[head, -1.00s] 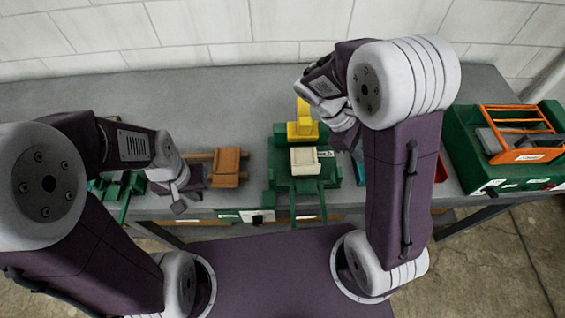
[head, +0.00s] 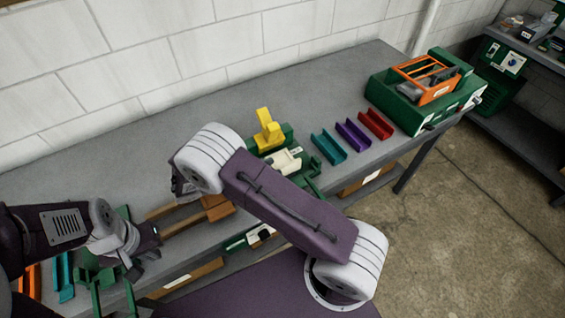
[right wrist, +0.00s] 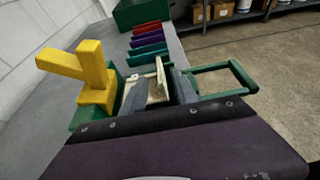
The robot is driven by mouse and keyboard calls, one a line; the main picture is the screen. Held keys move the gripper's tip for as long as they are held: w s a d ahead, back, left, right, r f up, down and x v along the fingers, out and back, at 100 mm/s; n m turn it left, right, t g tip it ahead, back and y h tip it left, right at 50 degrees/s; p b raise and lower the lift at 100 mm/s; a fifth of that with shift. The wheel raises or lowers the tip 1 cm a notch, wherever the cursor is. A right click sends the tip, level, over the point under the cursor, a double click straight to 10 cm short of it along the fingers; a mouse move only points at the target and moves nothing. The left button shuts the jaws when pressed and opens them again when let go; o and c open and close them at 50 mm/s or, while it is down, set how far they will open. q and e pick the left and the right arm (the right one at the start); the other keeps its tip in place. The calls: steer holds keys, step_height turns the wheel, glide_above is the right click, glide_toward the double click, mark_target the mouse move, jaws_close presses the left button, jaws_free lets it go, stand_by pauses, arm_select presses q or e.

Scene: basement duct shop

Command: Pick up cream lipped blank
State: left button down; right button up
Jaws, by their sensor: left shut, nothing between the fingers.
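The cream lipped blank (head: 287,160) sits in the green fixture with the yellow upright (head: 268,132) on the bench, partly hidden by my right arm. In the right wrist view the cream blank (right wrist: 157,92) shows between the two dark fingers of my right gripper (right wrist: 160,86). The fingers stand apart, one on each side of it; I cannot tell whether they touch it. In the head view the right gripper is hidden behind its arm. My left gripper (head: 137,266) is shut and empty, above the bench's front left, away from the blank.
Teal (head: 328,147), purple (head: 353,134) and red (head: 376,124) channels lie in a row right of the fixture. A green machine with an orange frame (head: 425,80) stands at the bench's right end. A brown block (head: 217,208) lies left of the fixture. A shelf stands far right.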

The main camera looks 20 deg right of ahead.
mark_target(287, 165)
steer(key=p+x, duration=0.1)
steer(key=x, duration=0.1)
steer(key=shift+d+f, duration=0.1)
steer(key=shift+d, duration=0.2)
steer(key=shift+d+f, duration=0.1)
steer(key=shift+d, duration=0.25)
steer(key=p+x, duration=0.1)
steer(key=x, duration=0.1)
steer(key=p+x, duration=0.1)
steer(key=x, duration=0.1)
steer(key=shift+f, duration=0.3)
steer(key=shift+w+d+f, duration=0.15)
steer(key=shift+d+f, duration=0.05)
jaws_close()
